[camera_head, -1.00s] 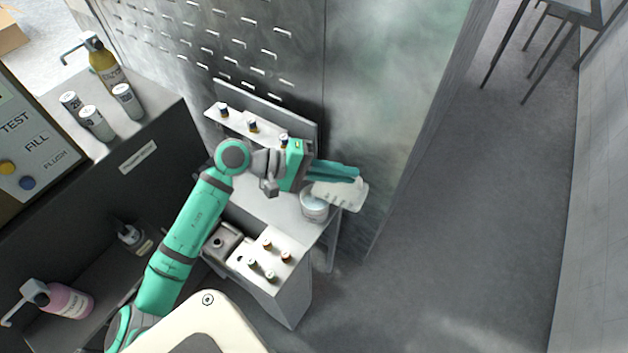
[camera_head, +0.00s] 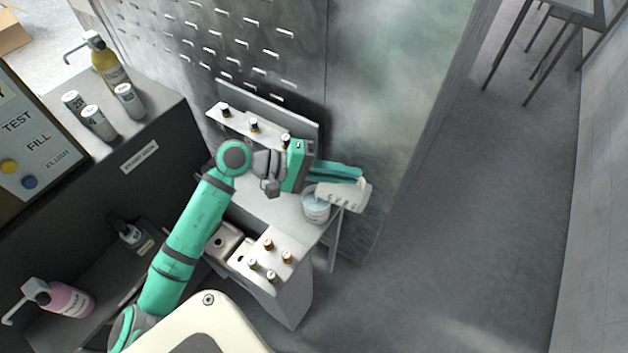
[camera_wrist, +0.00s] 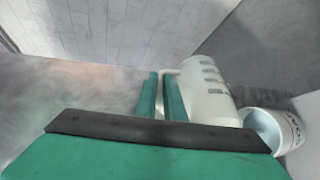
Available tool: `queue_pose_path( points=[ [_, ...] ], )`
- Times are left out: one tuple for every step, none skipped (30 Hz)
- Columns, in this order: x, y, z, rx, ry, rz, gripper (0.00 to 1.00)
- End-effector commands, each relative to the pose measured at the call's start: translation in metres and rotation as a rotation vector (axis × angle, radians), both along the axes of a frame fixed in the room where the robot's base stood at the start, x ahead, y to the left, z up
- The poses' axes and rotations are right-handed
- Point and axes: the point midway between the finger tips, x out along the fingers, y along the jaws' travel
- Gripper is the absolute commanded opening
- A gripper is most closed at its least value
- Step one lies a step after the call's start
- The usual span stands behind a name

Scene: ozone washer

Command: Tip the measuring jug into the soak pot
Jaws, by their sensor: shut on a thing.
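The measuring jug (camera_head: 345,195) is whitish and translucent with dark grey marks, and it lies tilted well over on its side. My gripper (camera_head: 358,174) is shut on it at the right end of my outstretched arm. In the wrist view, the two green fingers (camera_wrist: 161,97) pinch the jug's handle side, and the jug (camera_wrist: 208,88) shows to their right. The soak pot (camera_head: 316,208) is a small white tub with bluish contents and a label, upright on the bench. The jug is above and beside its right rim. The pot also shows in the wrist view (camera_wrist: 292,130). I cannot see liquid pouring.
The bench (camera_head: 278,204) carries the pot near its right end. A rack of small bottles (camera_head: 253,124) stands behind, and a block with several vials (camera_head: 268,259) is in front. A grey wall panel (camera_head: 385,110) rises close behind the jug. Open floor lies right.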

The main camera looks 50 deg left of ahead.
Motion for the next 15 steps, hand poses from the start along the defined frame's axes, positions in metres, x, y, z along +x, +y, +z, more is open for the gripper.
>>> queue_pose_path(
  points=[
    [-0.0007,0.0018,0.0003,-0.002,-0.001,0.005,0.0],
    [-0.0011,0.0026,0.0004,-0.003,-0.001,0.006,0.0],
    [-0.0014,0.0036,0.0006,-0.004,-0.003,0.007,0.0],
    [-0.0016,0.0043,0.0006,-0.005,-0.003,0.008,0.0],
    [-0.0017,0.0048,0.0007,-0.006,-0.004,0.008,0.0],
    [-0.0019,0.0055,0.0008,-0.007,-0.004,0.008,0.0],
    [-0.002,0.0058,0.0009,-0.007,-0.005,0.008,0.0],
    [-0.0021,0.0063,0.001,-0.009,-0.005,0.008,0.0],
    [-0.0025,0.007,0.0011,-0.01,-0.006,0.011,0.0],
    [-0.0028,0.0076,0.0011,-0.011,-0.007,0.011,0.0],
    [-0.0031,0.0083,0.0013,-0.012,-0.007,0.013,0.0],
    [-0.0035,0.009,0.0014,-0.013,-0.007,0.015,0.0],
    [-0.0037,0.0095,0.0014,-0.014,-0.007,0.015,0.0],
    [-0.0038,0.0099,0.0015,-0.015,-0.008,0.015,0.0],
    [-0.0041,0.0104,0.0015,-0.017,-0.009,0.016,0.0]
  ],
)
